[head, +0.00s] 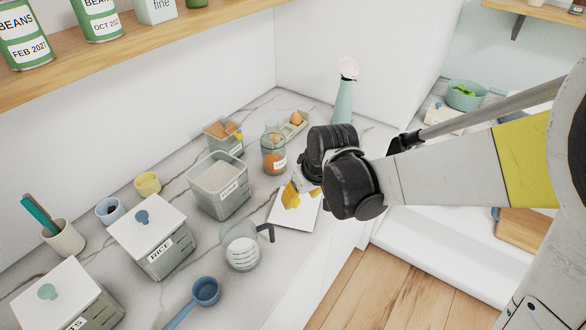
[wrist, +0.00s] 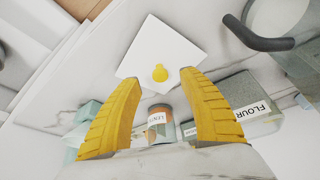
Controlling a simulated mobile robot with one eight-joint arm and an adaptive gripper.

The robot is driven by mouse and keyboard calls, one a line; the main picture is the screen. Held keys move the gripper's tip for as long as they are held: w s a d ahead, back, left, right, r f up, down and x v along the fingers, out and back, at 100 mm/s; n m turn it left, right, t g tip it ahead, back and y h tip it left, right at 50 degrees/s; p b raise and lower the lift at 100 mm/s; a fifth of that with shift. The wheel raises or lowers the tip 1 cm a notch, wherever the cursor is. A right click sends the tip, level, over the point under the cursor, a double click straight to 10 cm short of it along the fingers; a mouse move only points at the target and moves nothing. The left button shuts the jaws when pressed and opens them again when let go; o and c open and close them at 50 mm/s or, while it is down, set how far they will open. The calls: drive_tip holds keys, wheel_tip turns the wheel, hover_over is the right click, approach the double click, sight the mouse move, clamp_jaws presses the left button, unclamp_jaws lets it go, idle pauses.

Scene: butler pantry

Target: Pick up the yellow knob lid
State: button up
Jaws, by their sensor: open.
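An open flour container (head: 218,188) and an orange-filled jar (head: 273,155) stand left of the lid. A glass measuring jug (head: 241,250) with a dark handle is close in front. A teal bottle (head: 343,102) stands behind. The counter edge is on the right.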

sight(297, 201)
drive_tip(key=b+x, duration=0.2)
drive_tip(key=x, duration=0.3)
drive_tip(key=shift+w+a+f+b, duration=0.1)
drive_tip(key=shift+w+f+b, duration=0.1)
drive_tip(key=shift+f+b, duration=0.2)
drive_tip(key=shift+r, duration=0.15)
clamp_jaws()
